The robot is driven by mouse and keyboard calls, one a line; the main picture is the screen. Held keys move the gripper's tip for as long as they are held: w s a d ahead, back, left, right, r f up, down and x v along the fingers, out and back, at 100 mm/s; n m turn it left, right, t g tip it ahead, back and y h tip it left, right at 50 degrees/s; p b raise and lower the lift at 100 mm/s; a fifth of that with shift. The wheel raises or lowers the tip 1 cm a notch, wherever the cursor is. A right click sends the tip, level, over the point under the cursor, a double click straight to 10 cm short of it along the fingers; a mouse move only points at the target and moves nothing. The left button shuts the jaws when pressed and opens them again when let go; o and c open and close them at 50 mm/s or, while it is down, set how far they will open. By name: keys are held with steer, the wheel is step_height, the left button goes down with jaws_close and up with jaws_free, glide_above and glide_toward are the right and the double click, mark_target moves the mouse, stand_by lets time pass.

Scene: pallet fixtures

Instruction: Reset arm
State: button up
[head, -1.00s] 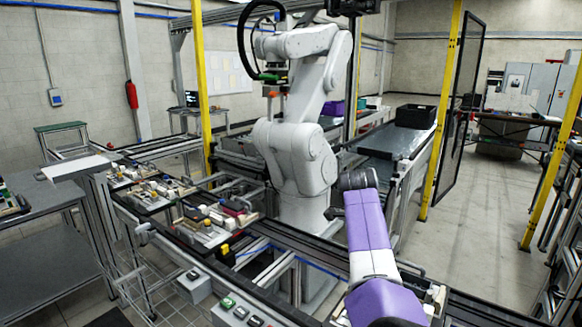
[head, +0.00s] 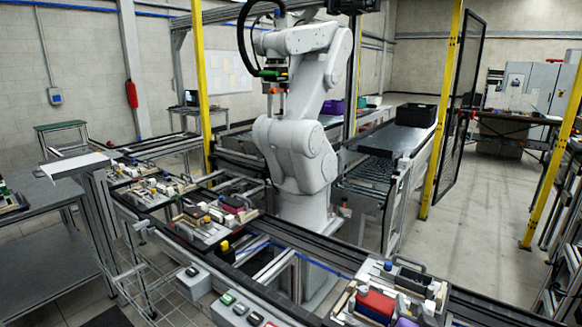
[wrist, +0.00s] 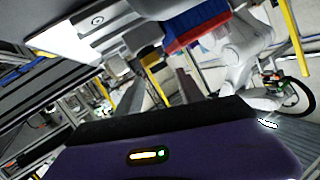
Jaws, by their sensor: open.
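My gripper (wrist: 158,88) shows in the wrist view as two grey fingers standing apart above my purple wrist housing, with nothing seen held between them. The view is tilted and partly blurred. In the head view the gripper is out of sight; only a sliver of my purple arm shows at the bottom edge. A pallet fixture (head: 345,301) lies at the front right of the conveyor, carrying a red block (head: 375,304), a black part (head: 412,280) and small pieces.
A large white robot arm (head: 295,150) stands behind the conveyor. More loaded pallets (head: 212,218) sit to the left. A black bin (head: 415,116) rests on the rear conveyor. Yellow posts (head: 447,110) and a mesh panel (head: 466,100) stand right. A red-and-blue object (wrist: 195,28) shows in the wrist view.

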steer(key=s+a+n+y+b, duration=0.1)
steer(key=s+a+n, duration=0.1)
steer(key=s, duration=1.5)
steer(key=s+a+n+y+b, duration=0.1)
steer(key=s+a, duration=0.3)
steer(key=s, duration=1.3)
steer(key=s+a+n+y+b, duration=0.1)
steer(key=s+a+n+y, duration=0.1)
steer(key=s, duration=1.5)
steer(key=shift+a+r+n, duration=0.2)
steer(key=shift+a+n, duration=0.45)
steer(key=shift+n, duration=0.15)
steer(key=shift+c, duration=0.4)
